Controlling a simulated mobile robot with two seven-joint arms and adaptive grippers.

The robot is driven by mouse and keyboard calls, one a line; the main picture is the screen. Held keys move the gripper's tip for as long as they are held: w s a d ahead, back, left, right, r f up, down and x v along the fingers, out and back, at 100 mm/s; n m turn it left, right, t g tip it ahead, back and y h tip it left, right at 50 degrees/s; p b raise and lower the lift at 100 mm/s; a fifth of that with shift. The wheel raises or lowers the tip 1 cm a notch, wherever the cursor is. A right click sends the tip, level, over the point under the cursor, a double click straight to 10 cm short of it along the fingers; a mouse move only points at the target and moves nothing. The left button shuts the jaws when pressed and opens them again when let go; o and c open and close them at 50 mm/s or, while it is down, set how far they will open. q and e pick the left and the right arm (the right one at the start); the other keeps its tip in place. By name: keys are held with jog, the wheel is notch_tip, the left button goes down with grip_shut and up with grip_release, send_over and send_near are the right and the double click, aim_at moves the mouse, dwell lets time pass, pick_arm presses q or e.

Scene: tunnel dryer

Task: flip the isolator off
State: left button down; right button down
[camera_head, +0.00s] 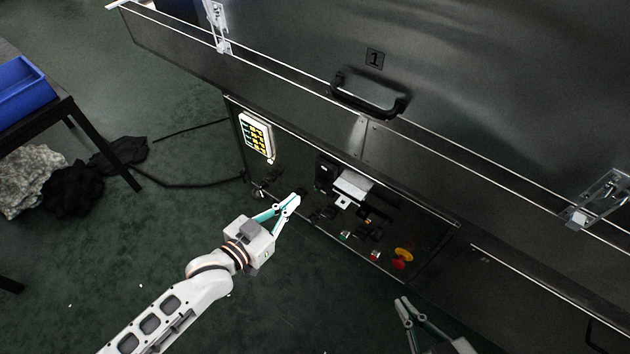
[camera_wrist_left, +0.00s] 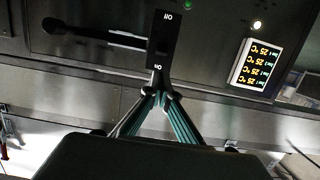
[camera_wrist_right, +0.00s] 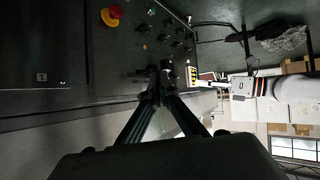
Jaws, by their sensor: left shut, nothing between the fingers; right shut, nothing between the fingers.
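The isolator's identity is not certain. My right gripper (camera_head: 408,304) is shut and empty below the panel's right part. The right wrist view shows its tips (camera_wrist_right: 162,78) close together.
A lit temperature display (camera_head: 257,135) is on the panel's left. A red and yellow stop button (camera_head: 403,255) is toward its right. A black lever (camera_wrist_left: 90,34) lies beside the ON plate. A large drawer handle (camera_head: 370,97) sticks out above. The floor (camera_head: 130,240) at left is open.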

aim_at(320, 182)
pick_arm(q)
jog(key=shift+w+d, duration=0.1)
